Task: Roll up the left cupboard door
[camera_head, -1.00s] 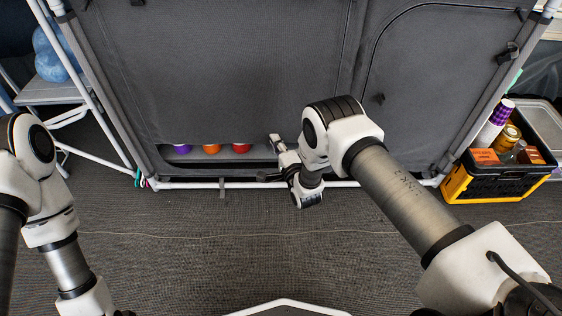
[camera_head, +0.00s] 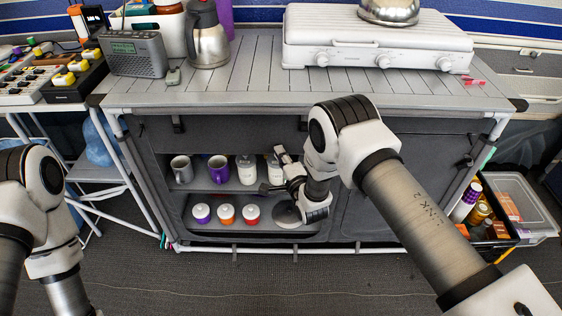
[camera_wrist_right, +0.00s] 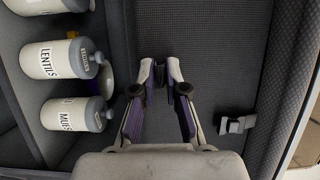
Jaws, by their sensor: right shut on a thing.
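The left cupboard door (camera_head: 225,136) is a dark grey fabric panel, gathered in a band across the top of the left opening. Below it the shelves stand open to view. My right gripper (camera_head: 272,172) is in front of the upper shelf, toward the opening's right side. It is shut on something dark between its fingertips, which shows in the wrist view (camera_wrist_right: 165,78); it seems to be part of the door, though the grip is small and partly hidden. Of my left arm, only the links show at the left of the head view; its gripper is outside the frame.
A grey mug (camera_head: 181,169), a purple mug (camera_head: 218,169) and white jars (camera_head: 246,170) stand on the upper shelf. The countertop (camera_head: 240,85) holds a stove (camera_head: 375,42). A black crate (camera_head: 488,232) stands right of the cupboard.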

